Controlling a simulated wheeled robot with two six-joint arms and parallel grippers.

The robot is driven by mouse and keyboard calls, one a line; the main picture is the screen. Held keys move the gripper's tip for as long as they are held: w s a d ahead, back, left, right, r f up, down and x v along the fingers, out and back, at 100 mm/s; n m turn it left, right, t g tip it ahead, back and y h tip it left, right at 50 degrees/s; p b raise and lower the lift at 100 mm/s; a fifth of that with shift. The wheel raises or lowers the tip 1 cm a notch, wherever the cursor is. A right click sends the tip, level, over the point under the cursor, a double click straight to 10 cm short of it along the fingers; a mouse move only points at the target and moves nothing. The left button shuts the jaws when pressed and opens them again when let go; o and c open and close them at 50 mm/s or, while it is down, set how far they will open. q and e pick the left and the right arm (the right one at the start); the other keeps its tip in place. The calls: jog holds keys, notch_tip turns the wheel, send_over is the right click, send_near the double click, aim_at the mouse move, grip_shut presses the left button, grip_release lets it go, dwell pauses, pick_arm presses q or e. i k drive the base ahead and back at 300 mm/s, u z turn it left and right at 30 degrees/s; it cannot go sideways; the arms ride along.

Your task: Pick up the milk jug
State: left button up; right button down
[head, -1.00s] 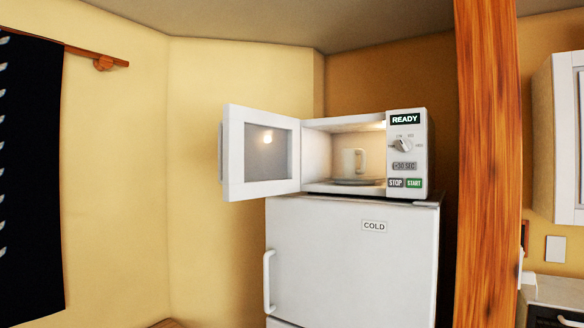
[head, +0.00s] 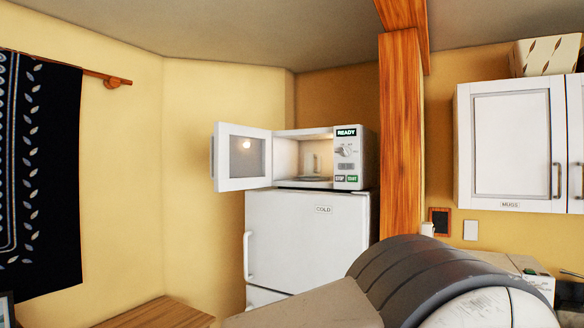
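The display reads READY and the inside is lit. Neither of my grippers shows in the head view. A large grey and white part of my arm fills the lower right.
A wooden post (head: 400,140) stands right of the fridge. White wall cabinets (head: 512,140) labelled MUGS hang at the right, with a patterned box (head: 545,55) on top. A wooden surface (head: 165,314) is at the lower left. A dark patterned cloth (head: 40,170) hangs at the left.

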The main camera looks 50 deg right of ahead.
aim_at(313, 162)
jog(key=z, duration=0.05)
jog(key=i, duration=1.3)
jog(key=z, duration=0.55)
jog(key=i, duration=0.95)
jog(key=z, duration=0.75)
